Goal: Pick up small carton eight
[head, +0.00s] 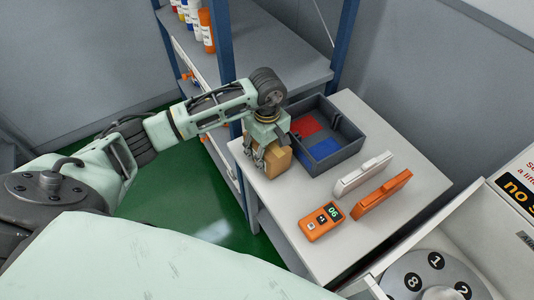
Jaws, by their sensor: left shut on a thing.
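A small brown carton (279,162) is at the left end of the white table, just left of the grey crate. My left gripper (266,158) reaches down over it from above and is shut on it. The gripper covers part of the carton, and no number shows on its visible faces. I cannot tell whether the carton touches the table top. My right gripper is not in view.
The grey crate (347,158) has red and blue patches inside. A blue-framed shelf (285,60) stands behind. A numbered dial (432,278) is at the lower right.

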